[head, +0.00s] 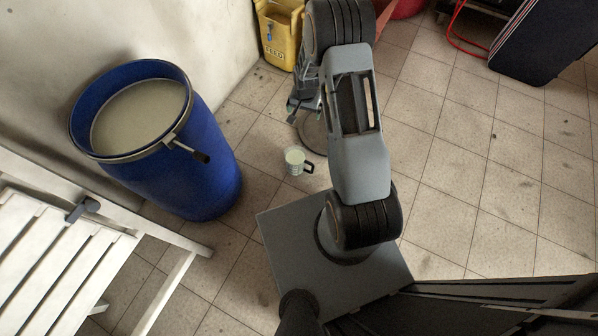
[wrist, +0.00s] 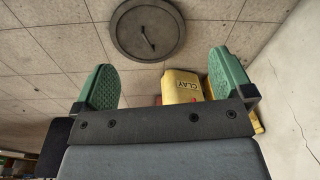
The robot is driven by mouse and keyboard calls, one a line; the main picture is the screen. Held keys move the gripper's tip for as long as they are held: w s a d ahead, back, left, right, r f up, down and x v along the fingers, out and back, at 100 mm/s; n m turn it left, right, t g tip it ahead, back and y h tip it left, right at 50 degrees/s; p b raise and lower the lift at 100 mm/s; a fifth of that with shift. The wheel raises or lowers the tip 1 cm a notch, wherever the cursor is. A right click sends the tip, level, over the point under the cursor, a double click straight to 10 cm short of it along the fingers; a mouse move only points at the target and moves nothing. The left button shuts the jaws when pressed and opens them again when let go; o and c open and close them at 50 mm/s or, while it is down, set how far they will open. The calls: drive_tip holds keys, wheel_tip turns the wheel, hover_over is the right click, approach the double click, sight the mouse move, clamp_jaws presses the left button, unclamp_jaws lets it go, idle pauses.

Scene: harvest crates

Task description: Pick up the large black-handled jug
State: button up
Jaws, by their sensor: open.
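A pale jug with a black handle on its right side (head: 294,161) stands upright on the tiled floor in the head view, between the blue barrel and my arm. No other jug is in sight, and the wrist view does not show it. My gripper (head: 304,98) is beyond the jug, higher in the head view and apart from it, and partly hidden by my arm. In the wrist view my gripper (wrist: 161,60) has its two green-padded fingers spread wide, with nothing between them.
A blue barrel (head: 205,165) stands left of the jug. A round grey disc (wrist: 147,28) lies on the floor beyond my fingers. Yellow containers (head: 279,38) stand by the wall. A white slatted bench (head: 60,260) is at lower left.

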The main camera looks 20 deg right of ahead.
sight(309, 163)
drive_tip(key=s+f+b, duration=0.1)
drive_tip(key=f+b, duration=0.2)
drive_tip(key=f, duration=0.8)
drive_tip(key=s+d+f+m+b, duration=0.1)
drive_tip(key=f+b, duration=0.1)
drive_tip(key=f, duration=0.8)
drive_tip(key=s+f+m+g+b, duration=0.1)
drive_tip(key=f+b, duration=0.2)
drive_tip(key=f, duration=0.8)
drive_tip(key=shift+s+d+f+b, duration=0.4)
drive_tip(key=shift+f+b, duration=1.55)
drive_tip(key=shift+f, duration=1.65)
drive_tip(key=shift+r, duration=0.1)
drive_tip(key=c, duration=1.7)
drive_tip(key=shift+r+m, duration=0.1)
drive_tip(key=shift+m, duration=0.2)
